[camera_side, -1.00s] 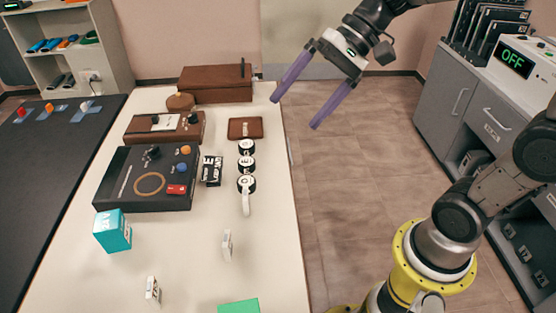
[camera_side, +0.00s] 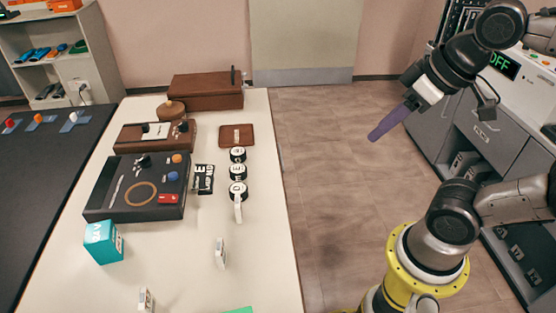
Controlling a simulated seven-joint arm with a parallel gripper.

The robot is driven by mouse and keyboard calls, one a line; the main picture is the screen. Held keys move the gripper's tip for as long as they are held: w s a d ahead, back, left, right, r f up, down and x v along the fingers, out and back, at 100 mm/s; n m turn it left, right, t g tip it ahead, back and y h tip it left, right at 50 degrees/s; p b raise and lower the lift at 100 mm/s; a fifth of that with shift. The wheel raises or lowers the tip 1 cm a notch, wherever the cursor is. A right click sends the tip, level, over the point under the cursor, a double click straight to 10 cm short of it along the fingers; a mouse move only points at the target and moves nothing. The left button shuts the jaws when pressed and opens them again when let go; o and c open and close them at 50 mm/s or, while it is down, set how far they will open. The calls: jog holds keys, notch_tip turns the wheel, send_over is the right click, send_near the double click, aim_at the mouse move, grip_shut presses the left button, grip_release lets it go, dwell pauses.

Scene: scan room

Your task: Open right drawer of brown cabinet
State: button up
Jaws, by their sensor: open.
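I cannot make out a cabinet that is clearly brown. A long brown box (camera_side: 205,92) with a dark upright piece at its right end sits at the back of the white table; no drawer front can be told on it. A grey cabinet (camera_side: 500,133) with drawer fronts and handles stands at the right, partly behind my arm. My gripper (camera_side: 375,136) has purple fingers and is seen nearly edge-on, so one finger hides the other. It is open and empty in the air over the floor, left of the grey cabinet and apart from it.
The white table (camera_side: 262,210) carries a black panel (camera_side: 110,205), a brown panel (camera_side: 130,140), several round black-and-white items and a teal box (camera_side: 103,242). A dark table (camera_side: 40,190) stands at the left. The floor (camera_side: 335,190) between table and grey cabinet is clear.

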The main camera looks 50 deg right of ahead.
jog(key=w+d+r+n+t+h, duration=0.1)
jog(key=w+d+n+t, duration=0.2)
jog(key=w, duration=0.6)
jog(key=w+d+n+t, duration=0.1)
jog(key=w+n+t, duration=0.1)
jog(key=w+n, duration=0.5)
jog(key=w+d+n+t+h, duration=0.55)
jog(key=w+d, duration=0.45)
jog(key=d, duration=0.2)
notch_tip(320, 180, down, 43)
jog(key=x, duration=1.4)
jog(key=shift+a+f, duration=0.15)
jog(key=shift+a, duration=0.15)
grip_shut()
